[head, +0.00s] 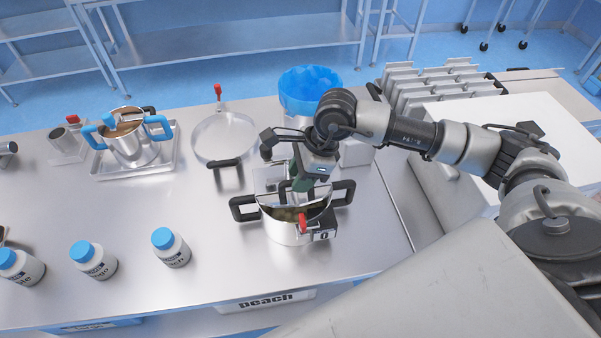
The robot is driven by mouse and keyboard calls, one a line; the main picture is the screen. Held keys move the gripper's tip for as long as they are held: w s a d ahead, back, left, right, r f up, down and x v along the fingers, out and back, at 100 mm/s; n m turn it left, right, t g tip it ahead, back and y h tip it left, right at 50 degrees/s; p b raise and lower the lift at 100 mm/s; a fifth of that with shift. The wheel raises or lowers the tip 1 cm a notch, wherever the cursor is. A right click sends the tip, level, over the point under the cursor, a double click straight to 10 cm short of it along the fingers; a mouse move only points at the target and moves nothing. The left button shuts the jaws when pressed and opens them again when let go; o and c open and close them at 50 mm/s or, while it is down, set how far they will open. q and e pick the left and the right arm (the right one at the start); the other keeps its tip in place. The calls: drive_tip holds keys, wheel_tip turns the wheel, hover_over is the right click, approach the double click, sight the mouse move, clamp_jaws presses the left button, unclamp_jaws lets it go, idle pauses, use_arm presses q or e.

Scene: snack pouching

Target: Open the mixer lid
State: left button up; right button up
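The steel mixer pot (283,232) stands on the table in the middle of the head view, with black side handles and a small red part (303,222) at its front. Yellowish contents (288,214) show inside, so its top is at least partly uncovered. A pale, flat lid-like piece (268,178) rises at the pot's back rim; whether it is hinged there I cannot tell. My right gripper (303,184) points down over the back of the pot, close to this piece. Its fingertips are partly hidden and contact is unclear. My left gripper is out of view.
A round, flat steel piece (224,138) with a black handle lies behind left. A blue-handled pot (126,140) stands on a tray (166,158). A blue-lined bin (310,88) is behind. Several blue-capped bottles (171,249) line the front left. The table left of the mixer is clear.

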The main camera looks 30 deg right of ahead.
clamp_jaws()
drive_tip(key=shift+w, duration=0.1)
drive_tip(key=shift+w+d+m+g+y+b, duration=0.15)
drive_tip(key=shift+w+g+y+b, duration=0.1)
drive_tip(key=shift+w+g+b, duration=0.35)
drive_tip(key=shift+w+d+m+g+y+b, duration=0.15)
drive_tip(key=shift+w+g+y+b, duration=0.2)
drive_tip(key=shift+g+b, duration=0.45)
drive_tip(key=shift+w+d+f+m+g+y+b, duration=0.1)
drive_tip(key=shift+w+d+m+g+y+b, duration=0.15)
drive_tip(key=shift+w+g+b, duration=0.55)
drive_tip(key=shift+w+d+f+m+g+y+b, duration=0.1)
drive_tip(key=shift+w+m+g+y+b, duration=0.25)
drive_tip(key=shift+g+b, duration=0.6)
drive_tip(key=shift+w, duration=0.15)
drive_tip(key=shift+o, duration=1.1)
unclamp_jaws()
